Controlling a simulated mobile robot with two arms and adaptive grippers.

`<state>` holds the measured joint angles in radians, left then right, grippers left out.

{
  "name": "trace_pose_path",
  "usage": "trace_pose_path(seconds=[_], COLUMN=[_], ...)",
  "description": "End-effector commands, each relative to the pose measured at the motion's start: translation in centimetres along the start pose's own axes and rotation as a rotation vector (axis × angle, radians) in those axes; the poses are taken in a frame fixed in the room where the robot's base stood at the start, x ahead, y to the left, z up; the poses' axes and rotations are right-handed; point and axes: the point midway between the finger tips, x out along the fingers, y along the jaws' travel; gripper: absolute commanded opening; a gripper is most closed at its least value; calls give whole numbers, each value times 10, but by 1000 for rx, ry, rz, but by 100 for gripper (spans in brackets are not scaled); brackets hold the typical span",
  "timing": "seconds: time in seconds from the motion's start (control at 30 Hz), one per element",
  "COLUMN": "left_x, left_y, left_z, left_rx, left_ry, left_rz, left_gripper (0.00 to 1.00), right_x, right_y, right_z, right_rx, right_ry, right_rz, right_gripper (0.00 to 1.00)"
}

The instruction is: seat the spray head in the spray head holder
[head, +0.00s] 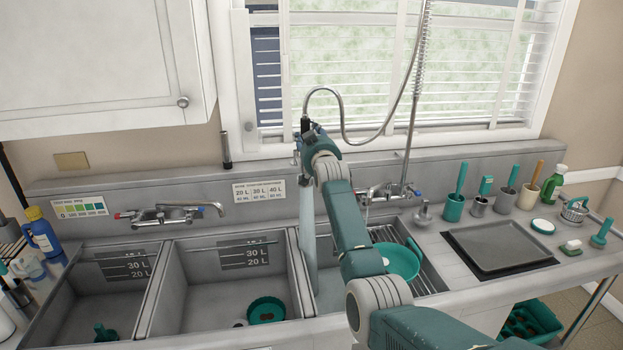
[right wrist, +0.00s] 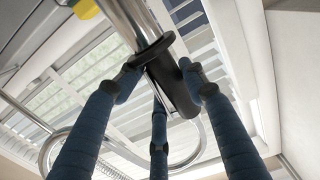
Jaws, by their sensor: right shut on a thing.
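My right gripper (head: 308,143) is raised in front of the window sill, above the divider between the middle and right basins. It is shut on the spray head (head: 305,125), whose hose arches up and over to the right. In the right wrist view my blue fingers (right wrist: 158,95) close around the black grip of the spray head (right wrist: 172,88), with a bright metal tube beyond it. A pale, water-like column (head: 308,235) hangs below the gripper. I cannot make out the spray head holder for certain. My left gripper is not in view.
A riser with a coiled spring (head: 421,50) stands behind the right faucet (head: 385,192). A green bowl (head: 400,262) sits at the right basin. The right counter holds several brushes and a grey tray (head: 497,246).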

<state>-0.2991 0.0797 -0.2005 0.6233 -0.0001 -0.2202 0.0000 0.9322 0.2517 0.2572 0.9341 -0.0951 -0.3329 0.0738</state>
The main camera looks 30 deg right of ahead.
Motion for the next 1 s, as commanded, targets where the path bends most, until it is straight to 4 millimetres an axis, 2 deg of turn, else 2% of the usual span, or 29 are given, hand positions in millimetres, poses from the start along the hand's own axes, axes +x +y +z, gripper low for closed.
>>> trace_pose_path(seconds=[0.5, 1.0], left_x=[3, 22], left_y=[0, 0], left_z=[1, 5], left_rx=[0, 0], left_ry=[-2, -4], left_rz=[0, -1], left_gripper=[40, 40], right_x=[0, 0], right_y=[-3, -1], right_z=[2, 32], right_rx=[7, 7], right_ry=[1, 0], right_rz=[0, 0], right_gripper=[0, 0])
